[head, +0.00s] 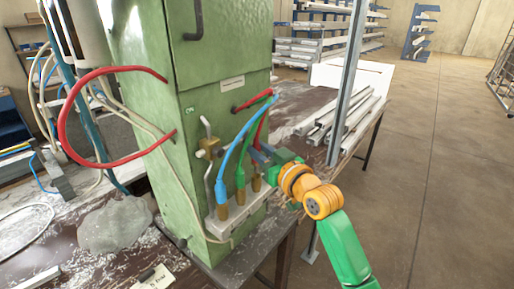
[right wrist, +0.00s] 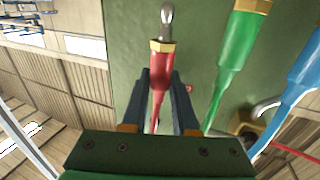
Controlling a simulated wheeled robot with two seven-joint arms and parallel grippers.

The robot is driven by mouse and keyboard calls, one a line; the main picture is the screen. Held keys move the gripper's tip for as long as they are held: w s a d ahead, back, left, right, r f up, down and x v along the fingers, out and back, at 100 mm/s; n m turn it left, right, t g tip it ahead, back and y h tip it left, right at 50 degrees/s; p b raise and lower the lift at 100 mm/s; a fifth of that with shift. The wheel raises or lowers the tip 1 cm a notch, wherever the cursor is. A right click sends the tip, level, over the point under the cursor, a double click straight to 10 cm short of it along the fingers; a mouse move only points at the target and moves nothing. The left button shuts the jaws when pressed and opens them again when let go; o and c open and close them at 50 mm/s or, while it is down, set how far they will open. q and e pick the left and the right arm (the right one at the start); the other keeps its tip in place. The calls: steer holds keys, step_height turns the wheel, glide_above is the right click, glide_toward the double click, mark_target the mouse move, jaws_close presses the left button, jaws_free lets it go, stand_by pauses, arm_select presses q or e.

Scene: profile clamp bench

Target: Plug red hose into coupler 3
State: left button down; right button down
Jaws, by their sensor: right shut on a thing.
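My right gripper (head: 263,154) is in front of the green cabinet, above the right end of the coupler block (head: 232,222). In the right wrist view, its two dark fingers (right wrist: 161,76) are shut on the red hose's sleeve (right wrist: 160,84). The hose's brass nut (right wrist: 162,46) and bare silver tip (right wrist: 167,14) extend beyond the fingers; no coupler shows around the tip. In the head view the red hose (head: 261,128) runs down to the gripper. The blue hose (head: 223,172) and green hose (head: 241,172) end in brass fittings at the block. My left gripper is out of view.
The green cabinet (head: 225,95) stands close behind the hoses. A bent metal pipe with a brass valve (head: 208,148) is left of the blue hose. A big red loop (head: 62,125) hangs at the left. Metal profiles (head: 335,118) lie at the right; open floor (head: 440,170) lies beyond.

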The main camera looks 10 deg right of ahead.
steer(key=shift+f, duration=0.9)
stand_by(1.4)
steer(key=shift+f, duration=0.1)
steer(key=shift+f+b, duration=0.35)
steer(key=shift+s+f+b, duration=0.1)
steer(key=shift+f+b, duration=0.4)
steer(key=shift+f, duration=0.2)
stand_by(0.7)
steer(key=c, duration=0.6)
jaws_free()
